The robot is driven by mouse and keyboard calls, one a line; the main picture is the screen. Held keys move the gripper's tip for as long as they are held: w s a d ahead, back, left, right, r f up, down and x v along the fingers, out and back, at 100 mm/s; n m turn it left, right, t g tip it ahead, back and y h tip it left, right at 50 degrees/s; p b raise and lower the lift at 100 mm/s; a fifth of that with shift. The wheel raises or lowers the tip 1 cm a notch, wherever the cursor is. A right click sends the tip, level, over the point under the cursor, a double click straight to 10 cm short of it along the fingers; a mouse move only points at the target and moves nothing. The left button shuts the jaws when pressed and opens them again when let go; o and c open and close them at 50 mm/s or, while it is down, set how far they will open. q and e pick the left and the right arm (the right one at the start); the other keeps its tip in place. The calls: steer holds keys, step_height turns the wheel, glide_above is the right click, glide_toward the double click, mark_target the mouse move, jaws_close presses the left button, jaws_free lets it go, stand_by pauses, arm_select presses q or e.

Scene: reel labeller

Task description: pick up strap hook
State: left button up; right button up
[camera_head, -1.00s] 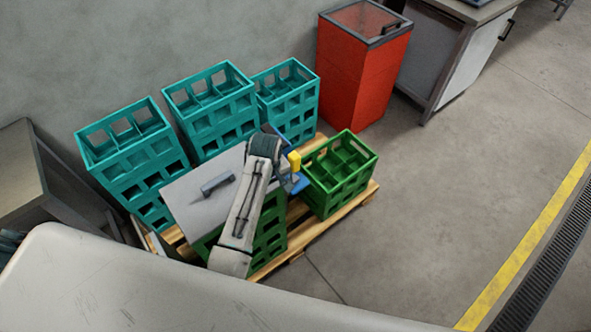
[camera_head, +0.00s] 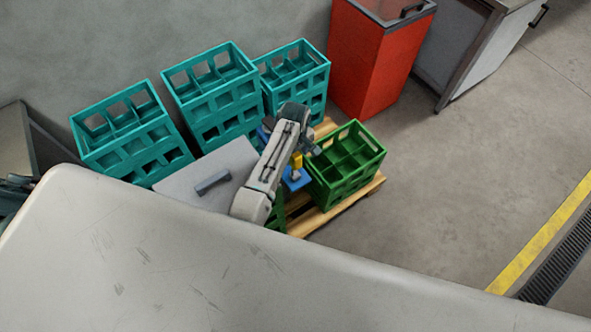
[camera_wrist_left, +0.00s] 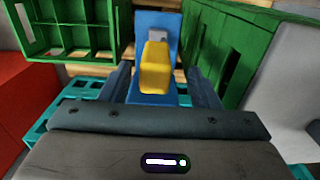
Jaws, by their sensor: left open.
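The strap hook, which I take to be the yellow block with a grey metal end (camera_wrist_left: 157,66), stands against a blue plate (camera_wrist_left: 150,20) in the left wrist view. In the head view its yellow part (camera_head: 296,160) shows just right of my forearm, above the blue plate (camera_head: 297,180). My left gripper (camera_wrist_left: 160,76) is open, with one finger on each side of the yellow block. I cannot tell whether the fingers touch it. In the head view the gripper (camera_head: 309,146) is partly hidden by my own wrist. My right gripper is out of view.
A green crate (camera_head: 350,185) stands close on the right on a wooden pallet (camera_head: 320,222). A grey lid with a handle (camera_head: 212,182) lies on the left. Several teal crates (camera_head: 212,95) stand behind, with a red bin (camera_head: 375,65) at the back. Floor at right is clear.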

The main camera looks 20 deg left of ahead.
mark_target(295, 166)
arm_select(q)
steer(key=f, duration=0.2)
steer(key=f+p, duration=0.1)
steer(key=shift+w+a+f, duration=0.1)
steer(key=shift+w+f, duration=0.25)
steer(key=shift+f, duration=0.55)
steer(key=shift+c, duration=0.5)
steer(key=c, duration=1.1)
jaws_close()
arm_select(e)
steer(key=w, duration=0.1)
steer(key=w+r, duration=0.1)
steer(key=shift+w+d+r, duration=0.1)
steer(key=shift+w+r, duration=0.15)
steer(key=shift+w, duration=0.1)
